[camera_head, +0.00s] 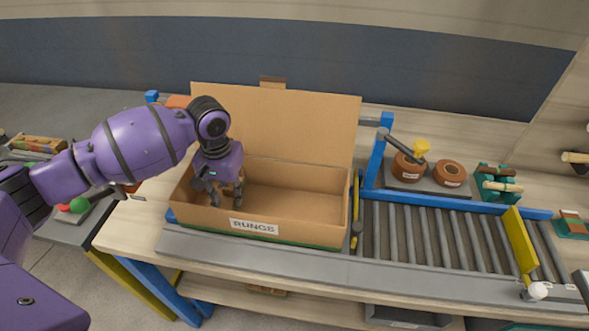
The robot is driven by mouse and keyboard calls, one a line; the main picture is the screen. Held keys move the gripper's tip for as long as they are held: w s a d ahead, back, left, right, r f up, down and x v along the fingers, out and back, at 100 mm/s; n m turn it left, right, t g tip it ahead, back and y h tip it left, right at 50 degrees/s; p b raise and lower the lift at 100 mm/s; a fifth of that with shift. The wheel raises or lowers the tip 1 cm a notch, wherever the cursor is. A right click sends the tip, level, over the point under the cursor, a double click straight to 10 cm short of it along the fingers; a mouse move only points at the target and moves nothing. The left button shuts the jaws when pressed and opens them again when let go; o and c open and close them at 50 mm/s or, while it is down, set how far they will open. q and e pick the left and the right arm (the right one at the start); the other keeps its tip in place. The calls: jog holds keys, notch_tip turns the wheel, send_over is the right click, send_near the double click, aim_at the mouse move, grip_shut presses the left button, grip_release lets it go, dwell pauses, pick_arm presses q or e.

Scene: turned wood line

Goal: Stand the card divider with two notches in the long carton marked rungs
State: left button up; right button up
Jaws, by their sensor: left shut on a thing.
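The long carton (300,224) stands open on the bench, with RUNGS on its front label and its tall back flap raised. My left gripper (228,200) reaches down inside its left end, fingers pointing down. It is shut on a thin brown piece, apparently the card divider (239,190), of which only a small part shows beside the fingers. The notches are hidden, and I cannot tell whether the piece touches the carton floor. The right part of the carton looks empty. My right gripper is not in view.
A roller conveyor (430,232) with blue rails and a yellow plate (519,240) lies to the right. Behind it are a tray (428,188) with two brown round pots and a green rack (495,184). A grey strip (300,262) runs along the bench's front.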

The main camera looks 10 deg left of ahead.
aim_at(227, 189)
pick_arm(q)
jog(key=shift+f, duration=0.35)
jog(key=shift+f, duration=0.1)
jog(key=o, duration=0.9)
jog(key=shift+f, duration=0.1)
notch_tip(227, 189, up, 12)
jog(key=shift+r+p, duration=0.2)
jog(key=shift+p, duration=0.1)
